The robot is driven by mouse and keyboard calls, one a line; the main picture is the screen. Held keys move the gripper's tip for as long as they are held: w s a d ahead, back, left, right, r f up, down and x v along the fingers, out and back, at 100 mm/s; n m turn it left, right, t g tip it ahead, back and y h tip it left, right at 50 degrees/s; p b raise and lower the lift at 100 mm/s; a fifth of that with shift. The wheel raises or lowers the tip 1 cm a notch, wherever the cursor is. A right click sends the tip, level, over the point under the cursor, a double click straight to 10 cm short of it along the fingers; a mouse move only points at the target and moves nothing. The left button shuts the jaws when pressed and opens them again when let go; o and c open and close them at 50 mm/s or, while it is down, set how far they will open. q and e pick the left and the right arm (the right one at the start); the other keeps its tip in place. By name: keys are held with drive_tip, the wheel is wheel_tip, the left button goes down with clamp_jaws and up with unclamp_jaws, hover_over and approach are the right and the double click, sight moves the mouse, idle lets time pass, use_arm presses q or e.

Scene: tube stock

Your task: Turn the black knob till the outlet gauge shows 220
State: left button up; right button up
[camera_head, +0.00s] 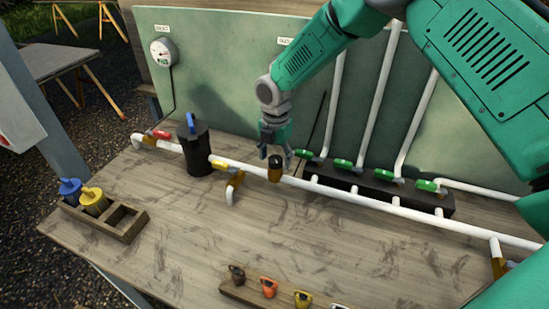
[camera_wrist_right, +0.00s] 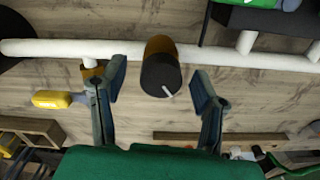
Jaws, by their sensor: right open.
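The black knob (camera_head: 275,160) sits on a brass-coloured body on the white pipe. In the right wrist view the knob (camera_wrist_right: 160,75) has a white pointer mark on its face, pointing toward the lower right. My right gripper (camera_head: 276,154) is open above the knob; in the wrist view its fingers are on either side, apart from it. A round white gauge (camera_head: 162,51) hangs on the green panel under a small label; its reading is too small to make out. A second label (camera_head: 284,41) is beside my right arm; any gauge under it is hidden. My left gripper is out of view.
A black cylinder with a blue handle (camera_head: 196,150) and a yellow-handled valve (camera_head: 220,165) stand left of the knob. Green-handled valves (camera_head: 343,163) line a black block to the right. A wooden caddy (camera_head: 128,222) and a tag rack (camera_head: 235,291) are nearer. The middle tabletop is clear.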

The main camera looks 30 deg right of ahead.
sight(275, 158)
wheel_tip(275, 158, up, 11)
drive_tip(key=shift+r, duration=0.2)
idle(0.5)
